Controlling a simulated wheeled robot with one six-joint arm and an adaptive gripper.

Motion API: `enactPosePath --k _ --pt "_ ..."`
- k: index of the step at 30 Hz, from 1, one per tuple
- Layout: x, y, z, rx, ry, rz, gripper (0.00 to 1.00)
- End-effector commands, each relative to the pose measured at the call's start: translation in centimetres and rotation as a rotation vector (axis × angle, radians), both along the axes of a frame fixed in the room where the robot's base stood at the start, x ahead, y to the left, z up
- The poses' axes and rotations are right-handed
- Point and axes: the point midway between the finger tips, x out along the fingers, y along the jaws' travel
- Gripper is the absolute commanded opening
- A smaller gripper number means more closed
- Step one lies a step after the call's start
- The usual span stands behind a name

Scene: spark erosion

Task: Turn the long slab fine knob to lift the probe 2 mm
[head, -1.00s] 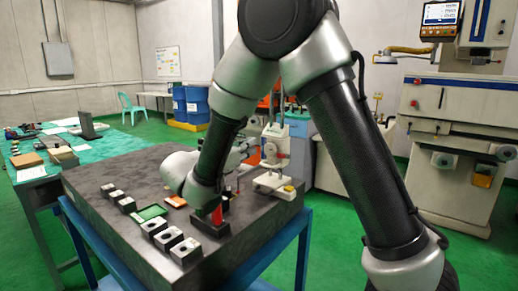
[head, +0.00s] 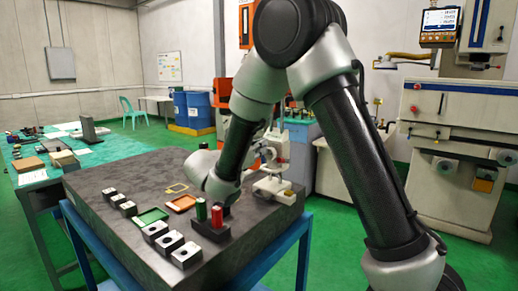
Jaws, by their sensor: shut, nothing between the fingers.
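A pale height-gauge stand (head: 281,150) stands on the far right part of the dark granite slab (head: 100,182). Its white foot (head: 272,190) rests on the slab. My gripper (head: 267,154) is small and partly hidden behind my arm. It points right, close in front of the stand's upper part, with its fingers shut and nothing seen in them. I cannot tell whether it touches the stand. The fine knob and the probe tip cannot be made out at this size.
A black holder (head: 211,232) with a green cylinder (head: 201,209) and a red cylinder (head: 217,217) stands below my wrist. An orange tray (head: 181,203), a green tray (head: 152,216), a yellow frame (head: 177,188) and several metal blocks (head: 170,241) lie left of it.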

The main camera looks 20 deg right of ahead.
Motion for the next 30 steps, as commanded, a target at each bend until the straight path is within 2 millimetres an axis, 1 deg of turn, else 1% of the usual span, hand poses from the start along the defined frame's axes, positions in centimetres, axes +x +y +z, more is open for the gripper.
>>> enactPosePath --k 1,17,30 --pt "0.0 -0.7 0.3 0.000 -0.006 -0.016 0.00" --pt "-0.1 -0.8 0.2 0.000 -0.006 -0.020 0.00" --pt "-1.0 -1.4 0.5 -0.001 -0.008 -0.021 0.00"
